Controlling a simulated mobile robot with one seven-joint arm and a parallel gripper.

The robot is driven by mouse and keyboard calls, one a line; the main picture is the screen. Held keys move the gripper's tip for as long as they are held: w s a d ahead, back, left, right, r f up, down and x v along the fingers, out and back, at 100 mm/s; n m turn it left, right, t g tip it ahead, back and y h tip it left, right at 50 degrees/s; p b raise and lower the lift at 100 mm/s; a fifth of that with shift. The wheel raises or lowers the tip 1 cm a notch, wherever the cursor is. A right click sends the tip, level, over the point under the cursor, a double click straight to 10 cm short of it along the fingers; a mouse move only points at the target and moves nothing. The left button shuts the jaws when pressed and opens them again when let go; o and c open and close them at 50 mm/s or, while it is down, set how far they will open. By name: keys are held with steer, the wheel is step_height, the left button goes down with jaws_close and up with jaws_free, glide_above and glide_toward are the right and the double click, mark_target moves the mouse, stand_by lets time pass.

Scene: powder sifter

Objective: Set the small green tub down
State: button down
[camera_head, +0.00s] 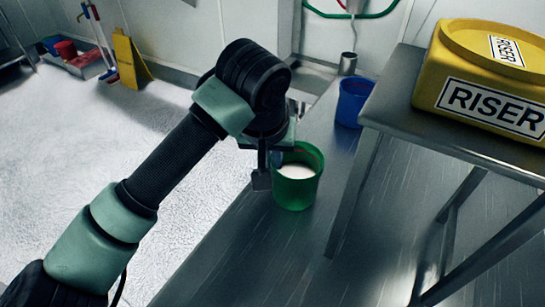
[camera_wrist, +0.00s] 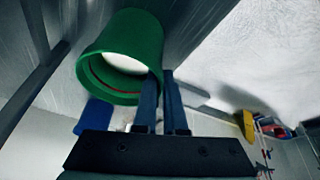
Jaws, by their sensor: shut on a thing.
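The small green tub (camera_head: 294,194) is upright over the metal bench, with white content inside. In the wrist view the tub (camera_wrist: 128,38) shows its open mouth, the white content and a thin red line inside the rim. My gripper (camera_head: 268,168) is at the tub's left side in the head view, shut on its wall near the rim. The two dark fingers (camera_wrist: 164,80) are close together at the rim's edge in the wrist view. I cannot tell whether the tub's base touches the bench.
A blue tub (camera_head: 352,103) stands behind on the metal bench (camera_head: 235,265). A raised metal stand (camera_head: 450,140) on the right holds a yellow container labelled RISER (camera_head: 485,75). Bench in front of the green tub is clear.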

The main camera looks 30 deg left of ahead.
steer(key=shift+f, duration=0.15)
steer(key=c, duration=1)
jaws_free()
steer(key=shift+r, duration=0.3)
steer(key=v, duration=1.1)
steer(key=shift+s+r, duration=0.2)
steer(key=shift+r, duration=0.15)
